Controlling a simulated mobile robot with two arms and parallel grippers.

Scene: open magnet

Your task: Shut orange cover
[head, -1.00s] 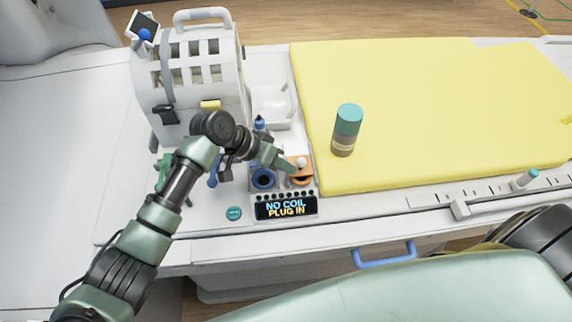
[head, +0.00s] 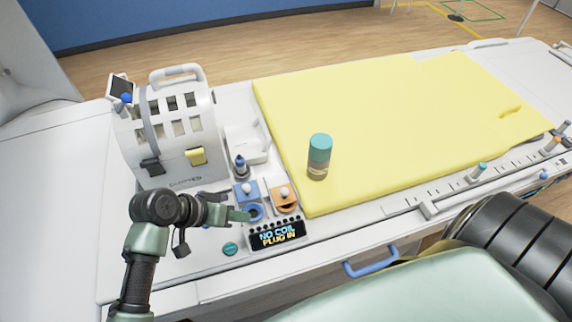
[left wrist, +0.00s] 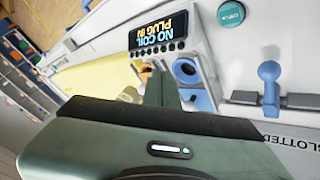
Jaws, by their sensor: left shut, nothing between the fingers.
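The orange cover (head: 283,194), with a pale knob on it, is at the right of the socket panel beside the yellow pad. A dark gap and orange rim show below it; I cannot tell whether it is fully down. In the left wrist view only a bit of orange (left wrist: 146,71) shows behind the finger. My left gripper (head: 242,215) is shut and empty at the blue socket (head: 255,212), left of the orange cover and apart from it. Its fingers (left wrist: 160,88) also show in the left wrist view. My right gripper is out of view.
The blue cover (head: 246,191) stands behind its socket. A display (head: 276,235) reading "NO COIL PLUG IN" is in front. A teal-capped cylinder (head: 319,157) stands on the yellow pad (head: 400,120). A white slotted case (head: 175,130) stands behind my left gripper.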

